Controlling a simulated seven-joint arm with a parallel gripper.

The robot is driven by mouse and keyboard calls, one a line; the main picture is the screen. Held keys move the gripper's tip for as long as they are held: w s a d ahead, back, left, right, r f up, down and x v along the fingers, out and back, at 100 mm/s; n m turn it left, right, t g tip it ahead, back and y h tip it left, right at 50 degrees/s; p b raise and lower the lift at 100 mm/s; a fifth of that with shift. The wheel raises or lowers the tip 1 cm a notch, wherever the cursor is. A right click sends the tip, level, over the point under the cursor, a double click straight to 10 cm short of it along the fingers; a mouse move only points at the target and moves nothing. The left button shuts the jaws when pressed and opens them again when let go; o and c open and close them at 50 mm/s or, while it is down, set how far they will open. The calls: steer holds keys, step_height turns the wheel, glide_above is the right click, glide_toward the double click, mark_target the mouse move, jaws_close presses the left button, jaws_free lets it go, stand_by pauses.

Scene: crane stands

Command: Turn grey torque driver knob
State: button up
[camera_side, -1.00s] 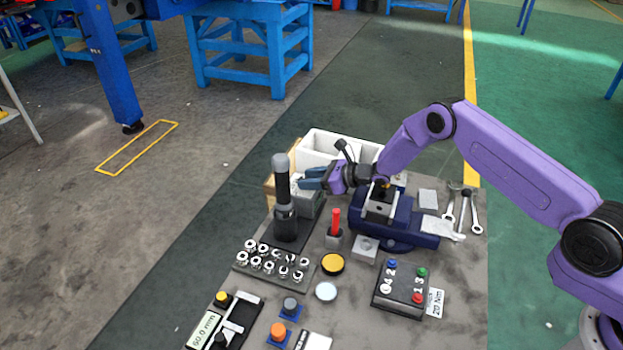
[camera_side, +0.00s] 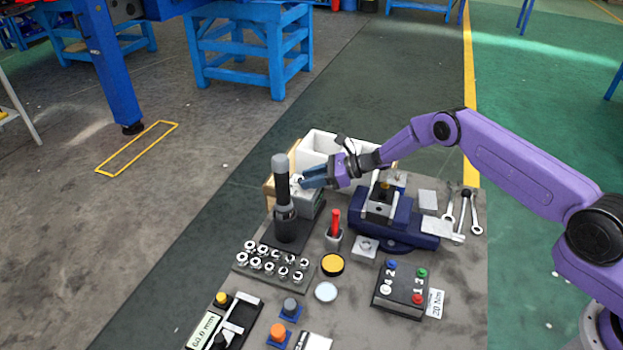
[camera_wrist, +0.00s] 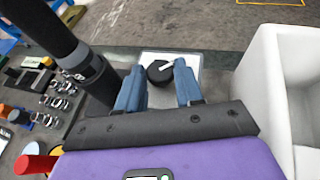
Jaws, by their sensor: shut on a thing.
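A grey box (camera_side: 310,203) stands behind the tall black torque driver with a grey top (camera_side: 283,195). In the wrist view, a round black knob (camera_wrist: 159,72) with a white pointer line sits on the box's pale top (camera_wrist: 172,60). The pointer slants toward the upper right. My gripper (camera_side: 304,181) reaches over the box from the right. Its two blue fingers (camera_wrist: 160,80) stand on either side of the knob and are shut on it. In the side view the fingers mostly hide the knob. The driver (camera_wrist: 78,50) stands upright close to the left finger.
An open white bin (camera_side: 318,145) is behind the box, close on the right in the wrist view. A red-handled tool (camera_side: 335,228), a dark blue vise (camera_side: 400,232) and a rack of sockets (camera_side: 272,265) stand in front. Wrenches (camera_side: 460,212) lie at the right.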

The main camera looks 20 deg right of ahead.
steer(key=shift+w+d+n+g+y, duration=0.1)
steer(key=shift+n+g+y, duration=0.25)
steer(key=shift+n+g, duration=0.3)
steer(key=shift+w+d+n+g+y, duration=0.1)
steer(key=shift+n+g+y, duration=0.25)
steer(key=shift+n+g, duration=0.3)
steer(key=o, duration=1)
steer(key=v, duration=1.7)
steer(key=shift+d+r, duration=0.1)
steer(key=shift+r, duration=0.1)
steer(key=shift+c, duration=0.3)
